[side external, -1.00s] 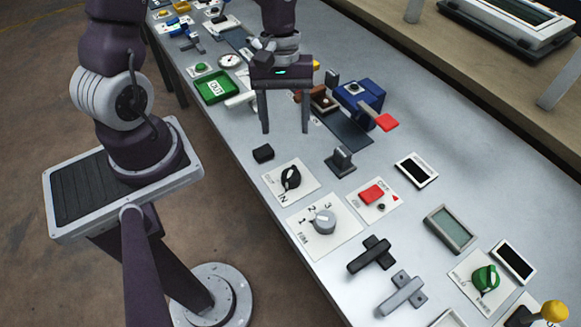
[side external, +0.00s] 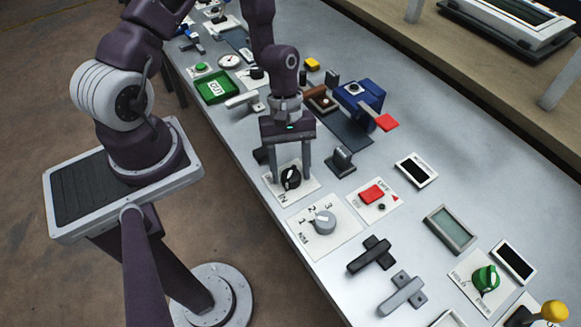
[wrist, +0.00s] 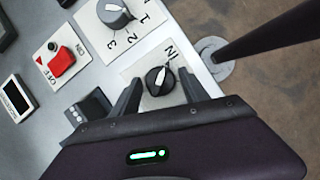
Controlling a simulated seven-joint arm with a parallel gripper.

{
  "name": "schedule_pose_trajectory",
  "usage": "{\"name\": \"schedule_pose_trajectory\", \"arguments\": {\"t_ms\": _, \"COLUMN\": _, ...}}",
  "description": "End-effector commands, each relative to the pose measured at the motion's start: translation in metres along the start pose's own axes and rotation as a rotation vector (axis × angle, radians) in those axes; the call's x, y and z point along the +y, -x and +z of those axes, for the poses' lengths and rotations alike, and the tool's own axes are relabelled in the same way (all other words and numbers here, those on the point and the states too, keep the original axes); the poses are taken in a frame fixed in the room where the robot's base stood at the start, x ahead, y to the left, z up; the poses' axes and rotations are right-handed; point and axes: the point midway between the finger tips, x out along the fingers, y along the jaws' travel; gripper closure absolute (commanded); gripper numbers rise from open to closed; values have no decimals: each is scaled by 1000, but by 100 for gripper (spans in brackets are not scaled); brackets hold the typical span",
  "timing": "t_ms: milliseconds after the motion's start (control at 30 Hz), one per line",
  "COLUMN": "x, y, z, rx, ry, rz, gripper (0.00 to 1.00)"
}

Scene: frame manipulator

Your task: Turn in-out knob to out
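The in-out knob (side external: 290,178) is black with a white pointer line and sits on a white plate (side external: 307,190) near the table's front edge. In the wrist view the knob (wrist: 160,80) shows its white pointer directed toward the printed "IN"; the "OUT" label is hidden. My gripper (side external: 290,180) is just above the plate, pointing down, with its two fingers apart on either side of the knob. In the wrist view the open gripper (wrist: 158,90) has a finger on each side of the knob, with visible gaps between.
A grey 1-2-3 knob (side external: 322,222) is on the plate beside it. A black bracket (side external: 341,160) stands close to the right finger, and a red switch (side external: 371,194) lies farther right.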

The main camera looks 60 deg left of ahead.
Motion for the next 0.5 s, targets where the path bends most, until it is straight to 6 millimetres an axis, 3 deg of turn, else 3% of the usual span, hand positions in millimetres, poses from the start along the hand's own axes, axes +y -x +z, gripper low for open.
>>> {"name": "schedule_pose_trajectory", "arguments": {"t_ms": 33, "x": 0, "y": 0, "z": 0, "rx": 0, "ry": 0, "rz": 0, "gripper": 60}}
{"name": "schedule_pose_trajectory", "arguments": {"t_ms": 233, "x": 0, "y": 0, "z": 0, "rx": 0, "ry": -1, "rz": 0, "gripper": 99}}
{"name": "schedule_pose_trajectory", "arguments": {"t_ms": 500, "x": 0, "y": 0, "z": 0, "rx": 0, "ry": -30, "rz": -13, "gripper": 100}}
